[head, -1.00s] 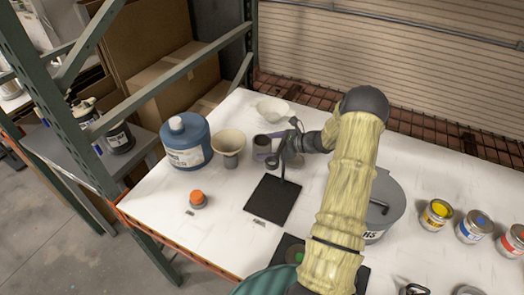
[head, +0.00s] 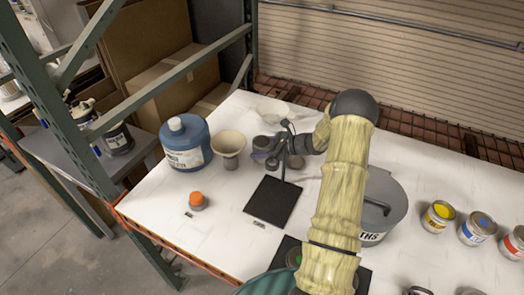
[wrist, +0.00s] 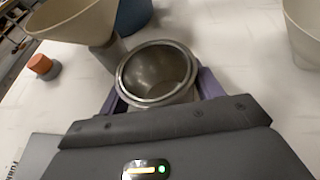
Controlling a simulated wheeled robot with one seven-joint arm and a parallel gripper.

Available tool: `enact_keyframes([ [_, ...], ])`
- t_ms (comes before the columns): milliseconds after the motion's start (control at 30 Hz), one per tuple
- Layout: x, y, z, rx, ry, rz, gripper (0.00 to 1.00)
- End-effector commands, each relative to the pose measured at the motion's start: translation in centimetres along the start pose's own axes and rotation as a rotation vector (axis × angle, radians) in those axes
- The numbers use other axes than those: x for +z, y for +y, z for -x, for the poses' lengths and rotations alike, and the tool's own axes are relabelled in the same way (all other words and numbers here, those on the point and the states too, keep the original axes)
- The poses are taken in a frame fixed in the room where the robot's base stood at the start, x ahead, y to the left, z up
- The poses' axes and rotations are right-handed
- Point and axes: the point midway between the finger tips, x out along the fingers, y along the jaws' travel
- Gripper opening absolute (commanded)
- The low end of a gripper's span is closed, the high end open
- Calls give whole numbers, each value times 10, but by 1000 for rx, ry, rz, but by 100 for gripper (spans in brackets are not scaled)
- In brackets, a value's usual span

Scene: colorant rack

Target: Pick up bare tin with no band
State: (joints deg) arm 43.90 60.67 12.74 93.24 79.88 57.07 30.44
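The bare tin (head: 264,143) is a plain grey metal can with no coloured band, on the far left part of the white table. In the wrist view the open, empty tin (wrist: 157,72) sits between the purple fingers, its mouth towards the camera. My gripper (head: 268,157) reaches it from the right. The fingers (wrist: 160,88) lie close against both sides of the tin and look shut on it. Its base is hidden, so I cannot tell whether it is clear of the table.
A cone-shaped funnel cup (head: 229,145) and a blue jug (head: 186,143) stand left of the tin. A pale bowl (head: 272,111) is behind. A black plate (head: 272,202) lies in front. A large grey pot (head: 384,205) and banded paint tins (head: 438,216) stand right.

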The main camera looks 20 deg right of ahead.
Motion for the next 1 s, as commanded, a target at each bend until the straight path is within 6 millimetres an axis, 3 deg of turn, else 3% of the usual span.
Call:
enact_keyframes([
  [367,3,0,1,0,0,1,43],
  [567,22,-1,9,-1,0,4,43],
  [1000,122,0,51,-3,0,7,43],
])
